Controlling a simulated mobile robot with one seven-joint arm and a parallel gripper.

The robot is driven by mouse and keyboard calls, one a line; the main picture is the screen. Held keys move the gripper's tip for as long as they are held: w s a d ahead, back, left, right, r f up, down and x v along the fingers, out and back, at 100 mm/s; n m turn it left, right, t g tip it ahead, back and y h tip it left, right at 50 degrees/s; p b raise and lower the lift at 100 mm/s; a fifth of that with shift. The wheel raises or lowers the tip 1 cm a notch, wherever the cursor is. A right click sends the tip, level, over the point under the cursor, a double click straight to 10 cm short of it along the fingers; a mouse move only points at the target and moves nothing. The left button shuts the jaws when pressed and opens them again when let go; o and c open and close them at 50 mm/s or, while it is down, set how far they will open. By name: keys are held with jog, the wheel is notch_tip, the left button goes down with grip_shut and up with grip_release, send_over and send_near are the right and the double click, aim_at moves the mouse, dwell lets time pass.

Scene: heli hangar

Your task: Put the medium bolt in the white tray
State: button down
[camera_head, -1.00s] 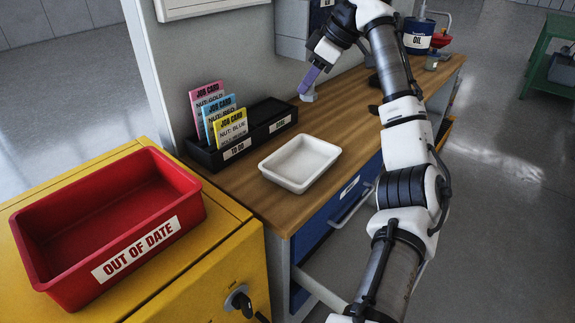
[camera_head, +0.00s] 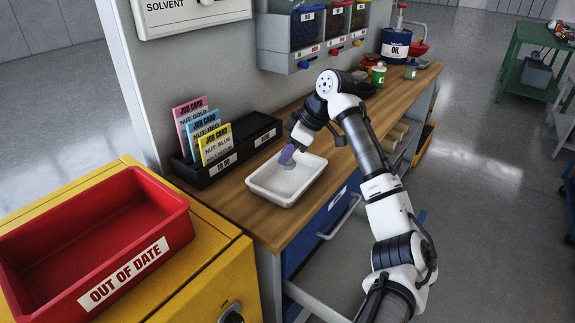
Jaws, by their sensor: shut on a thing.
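The white tray (camera_head: 262,194) lies on the wooden workbench, in front of the black card holder. My gripper (camera_head: 287,155), with purple fingers, points down over the tray's far part. It is shut on a small grey piece, seemingly the medium bolt (camera_head: 288,164), mostly hidden by the fingers. The piece appears over the tray's interior; I cannot tell whether it touches the tray's floor. The visible part of the tray is empty.
The black holder (camera_head: 215,172) with several job cards stands behind the tray. A red "OUT OF DATE" bin (camera_head: 95,245) sits on a yellow cabinet at left. Wall bins (camera_head: 310,30) hang behind. An oil drum (camera_head: 395,47) and small containers stand at the bench's far end.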

aim_at(287, 167)
jog(key=shift+f, duration=2.15)
jog(key=c, duration=1.2)
grip_release()
jog(key=shift+f, duration=0.15)
jog(key=shift+c, duration=0.2)
jog(key=b+v, duration=0.1)
jog(key=v, duration=1.1)
